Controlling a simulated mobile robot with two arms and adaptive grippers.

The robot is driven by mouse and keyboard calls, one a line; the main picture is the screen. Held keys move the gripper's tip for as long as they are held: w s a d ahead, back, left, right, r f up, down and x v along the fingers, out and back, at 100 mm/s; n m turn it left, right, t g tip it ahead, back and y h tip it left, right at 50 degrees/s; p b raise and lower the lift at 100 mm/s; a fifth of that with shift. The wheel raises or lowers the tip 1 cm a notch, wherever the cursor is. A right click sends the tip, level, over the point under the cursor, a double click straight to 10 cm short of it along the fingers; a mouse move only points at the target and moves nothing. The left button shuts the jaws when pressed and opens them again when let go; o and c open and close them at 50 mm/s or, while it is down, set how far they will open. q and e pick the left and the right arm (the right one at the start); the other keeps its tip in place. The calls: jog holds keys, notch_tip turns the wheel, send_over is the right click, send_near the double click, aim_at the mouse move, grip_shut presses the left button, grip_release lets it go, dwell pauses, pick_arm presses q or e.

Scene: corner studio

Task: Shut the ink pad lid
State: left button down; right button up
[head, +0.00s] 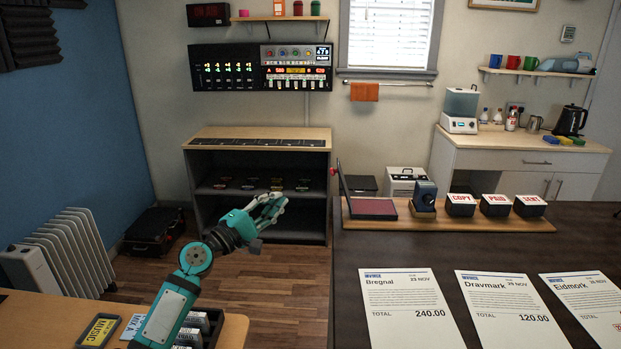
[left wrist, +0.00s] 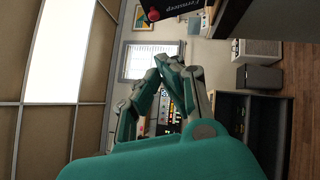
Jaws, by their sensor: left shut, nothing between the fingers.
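The ink pad (head: 375,208) lies on a wooden board at the left end of the dark desk, its dark red pad showing. Its lid (head: 343,184) stands up, tilted slightly left, along the pad's left edge, so the ink pad is open. My left gripper (head: 277,204) is shut and empty, left of the lid and apart from it, over the floor in front of the shelf. Its closed fingers (left wrist: 166,66) show in the left wrist view. A dark panel with a red mark and pale lettering at that view's top looks like the lid's outer face. My right gripper is not in view.
On the wooden board (head: 470,222), right of the pad, stand a dark blue stamp (head: 425,196) and several stamp blocks (head: 495,205). Invoice sheets (head: 405,305) lie on the desk (head: 345,275). A low black shelf (head: 262,210) stands behind my left gripper.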

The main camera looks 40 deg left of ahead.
pick_arm(q)
jog(key=w+d+r+p, duration=0.3)
jog(key=w+d+p, duration=0.1)
jog(key=w, duration=0.7)
jog(key=shift+d+p, duration=0.15)
jog(key=shift+p, duration=0.2)
jog(key=shift+r, duration=0.15)
